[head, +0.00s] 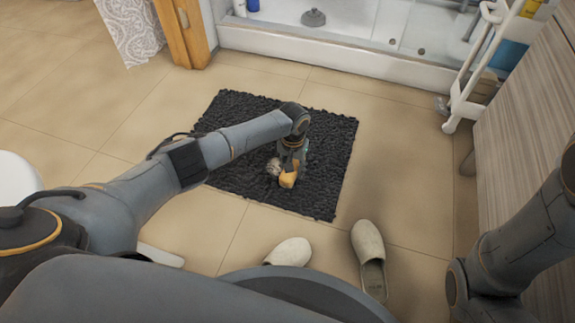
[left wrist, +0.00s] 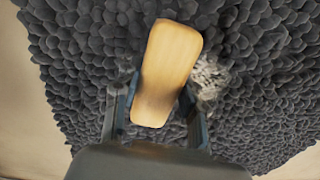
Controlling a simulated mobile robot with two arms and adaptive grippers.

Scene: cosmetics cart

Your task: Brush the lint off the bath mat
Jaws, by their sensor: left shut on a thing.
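The dark grey bath mat (head: 323,160) lies flat on the tiled floor and fills most of the left wrist view (left wrist: 80,75). My left gripper (head: 287,172) is low over the middle of the mat, shut on a brush with a wooden back (head: 288,180). In the left wrist view the brush (left wrist: 166,72) sits between the two fingers (left wrist: 155,112); its bristles are hidden. A pale tuft of lint (head: 273,167) lies on the mat just left of the brush. In the left wrist view the lint (left wrist: 208,77) shows to the right of the brush. My right gripper is out of view.
Two beige slippers (head: 369,252) (head: 289,252) lie on the floor in front of the mat. A white tub or shower edge (head: 330,63) runs behind it. A white cart (head: 470,90) stands at the right by a wood-grain panel (head: 520,140).

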